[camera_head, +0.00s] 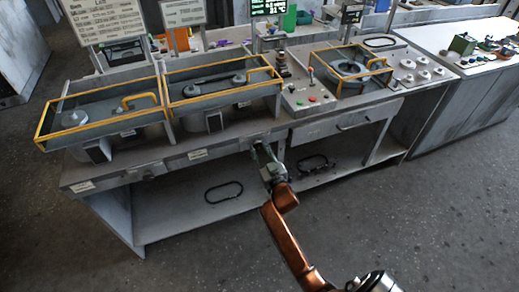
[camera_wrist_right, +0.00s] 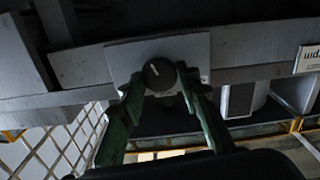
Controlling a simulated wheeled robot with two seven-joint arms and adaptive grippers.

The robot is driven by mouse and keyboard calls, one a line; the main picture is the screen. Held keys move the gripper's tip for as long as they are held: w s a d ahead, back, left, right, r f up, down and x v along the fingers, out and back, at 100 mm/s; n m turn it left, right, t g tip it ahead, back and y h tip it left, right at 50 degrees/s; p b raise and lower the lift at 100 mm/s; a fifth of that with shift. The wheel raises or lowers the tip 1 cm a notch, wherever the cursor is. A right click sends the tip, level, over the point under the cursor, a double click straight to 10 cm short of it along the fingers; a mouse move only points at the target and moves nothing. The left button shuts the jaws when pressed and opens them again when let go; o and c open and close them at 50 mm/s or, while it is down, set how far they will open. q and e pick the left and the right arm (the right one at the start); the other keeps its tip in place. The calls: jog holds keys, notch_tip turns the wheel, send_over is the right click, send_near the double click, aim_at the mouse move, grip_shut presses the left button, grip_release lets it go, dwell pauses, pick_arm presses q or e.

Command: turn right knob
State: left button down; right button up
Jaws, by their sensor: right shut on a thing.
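The right knob (camera_wrist_right: 158,72) shows in the wrist view as a dark round dial with a pale pointer line, set on a light grey plate (camera_wrist_right: 196,48) on the bench's front edge. My right gripper (camera_wrist_right: 158,84) has its two green fingers on either side of the knob, shut on it. In the head view my right gripper (camera_head: 263,154) reaches the front edge of the workbench (camera_head: 235,142), and its fingers hide the knob there. My left gripper is not in view.
Two yellow-railed basins (camera_head: 100,116) (camera_head: 222,88) stand on the bench's left. A control panel with buttons (camera_head: 305,98) and a yellow-framed round unit (camera_head: 350,68) stand to the right. The lower shelf (camera_head: 180,215) holds dark oval rings. The floor in front is clear.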

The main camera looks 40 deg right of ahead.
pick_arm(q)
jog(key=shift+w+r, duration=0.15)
pick_arm(e)
jog(key=shift+c, duration=0.6)
jog(key=shift+r+m+p, duration=0.15)
jog(key=shift+m+p, duration=0.35)
jog(key=shift+p, duration=0.05)
jog(key=m+p, duration=0.3)
jog(key=p, duration=0.1)
jog(key=shift+r, duration=0.15)
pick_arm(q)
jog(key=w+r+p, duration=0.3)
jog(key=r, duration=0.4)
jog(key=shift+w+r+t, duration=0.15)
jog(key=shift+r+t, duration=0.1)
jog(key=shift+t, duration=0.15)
pick_arm(e)
jog(key=shift+d+f+m, duration=0.1)
jog(key=shift+f+m, duration=0.05)
jog(key=shift+m, duration=0.75)
jog(key=shift+f+m, duration=0.1)
jog(key=shift+m, duration=0.8)
jog(key=o, duration=1.2)
jog(key=shift+c, duration=0.2)
